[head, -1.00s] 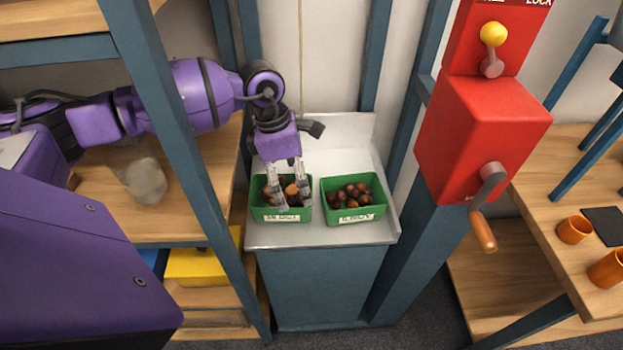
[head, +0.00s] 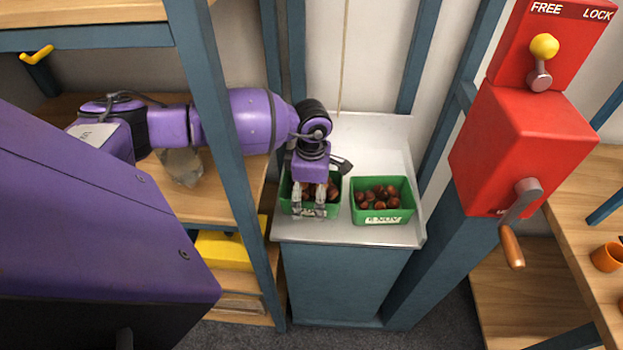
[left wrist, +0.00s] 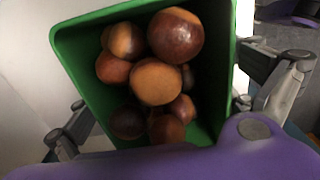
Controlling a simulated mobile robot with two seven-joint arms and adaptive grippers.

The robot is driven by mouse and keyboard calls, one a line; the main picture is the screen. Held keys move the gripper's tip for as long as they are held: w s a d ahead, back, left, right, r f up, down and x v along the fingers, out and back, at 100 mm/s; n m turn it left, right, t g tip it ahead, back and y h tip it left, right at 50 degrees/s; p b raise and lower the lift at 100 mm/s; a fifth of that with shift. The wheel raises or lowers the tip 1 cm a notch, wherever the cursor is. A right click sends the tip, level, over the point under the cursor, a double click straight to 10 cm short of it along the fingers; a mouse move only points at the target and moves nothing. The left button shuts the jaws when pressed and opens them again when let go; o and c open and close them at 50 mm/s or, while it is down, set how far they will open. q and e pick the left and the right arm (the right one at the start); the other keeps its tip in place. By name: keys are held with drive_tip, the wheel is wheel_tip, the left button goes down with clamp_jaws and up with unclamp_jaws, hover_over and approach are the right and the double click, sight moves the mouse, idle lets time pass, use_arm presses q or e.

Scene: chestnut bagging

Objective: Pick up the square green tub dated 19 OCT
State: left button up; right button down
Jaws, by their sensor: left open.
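The left green tub (head: 335,209) stands on the pale counter and holds chestnuts. The fingers hide most of its front label, so I cannot read the date now. My left gripper (head: 308,207) is open and low over this tub, its fingers at the front side in the head view. In the left wrist view the tub (left wrist: 82,68) fills the middle, with brown chestnuts (left wrist: 157,82) inside and one finger outside each side. Contact with the walls cannot be told. A second green tub (head: 383,217) with chestnuts stands to the right; its label appears to read a NOV date. My right gripper is not in view.
The pale counter (head: 345,233) has free room behind the tubs. A blue post (head: 222,150) stands left, in front of my arm. A red box (head: 515,150) with a crank (head: 520,210) is at the right. A wooden shelf with a glass jar (head: 182,166) is at the left.

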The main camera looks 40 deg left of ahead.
use_arm(q)
drive_tip(key=shift+c, duration=0.4)
drive_tip(key=shift+r, duration=0.1)
drive_tip(key=c, duration=1.5)
drive_tip(key=shift+o, duration=0.2)
